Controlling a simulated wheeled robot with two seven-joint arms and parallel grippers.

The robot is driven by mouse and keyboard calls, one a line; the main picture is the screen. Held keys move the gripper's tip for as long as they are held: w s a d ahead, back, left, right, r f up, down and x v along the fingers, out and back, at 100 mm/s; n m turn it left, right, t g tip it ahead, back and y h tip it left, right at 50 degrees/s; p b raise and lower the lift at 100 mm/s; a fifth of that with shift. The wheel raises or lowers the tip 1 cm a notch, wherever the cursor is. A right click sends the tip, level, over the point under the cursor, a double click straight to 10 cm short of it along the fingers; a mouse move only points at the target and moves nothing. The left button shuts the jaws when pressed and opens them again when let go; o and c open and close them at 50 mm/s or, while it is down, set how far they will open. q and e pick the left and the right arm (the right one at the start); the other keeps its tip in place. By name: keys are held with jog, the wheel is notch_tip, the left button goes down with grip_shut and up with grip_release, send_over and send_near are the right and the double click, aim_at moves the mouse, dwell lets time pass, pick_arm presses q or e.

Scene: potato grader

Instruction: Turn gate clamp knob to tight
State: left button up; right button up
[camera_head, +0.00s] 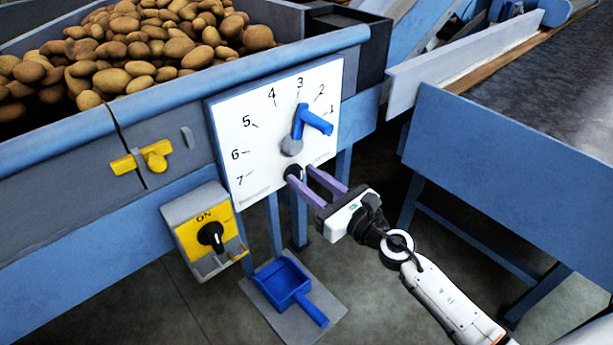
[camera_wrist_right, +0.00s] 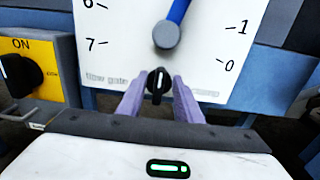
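The gate clamp knob (camera_head: 293,172) is a small black knob low on the white dial plate (camera_head: 250,115). In the right wrist view the knob (camera_wrist_right: 158,82) shows a white line that stands nearly upright, and faint lettering ending in "clamp" lies to its right. My right gripper (camera_head: 300,173) is open, its purple fingers pointing at the plate. In the right wrist view its fingertips (camera_wrist_right: 158,84) lie on either side of the knob; I cannot tell whether they touch it. My left gripper is not in view.
A blue lever (camera_head: 313,121) on a grey hub sits above the knob, near the numbers. A yellow ON switch box (camera_head: 197,233) is at lower left, with a yellow latch (camera_head: 154,156) above it. A potato hopper (camera_head: 60,136) stands behind. A blue scoop (camera_head: 282,283) lies below.

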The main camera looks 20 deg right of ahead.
jog(key=shift+w, duration=0.2)
jog(key=shift+c, duration=0.3)
jog(key=c, duration=0.7)
grip_shut()
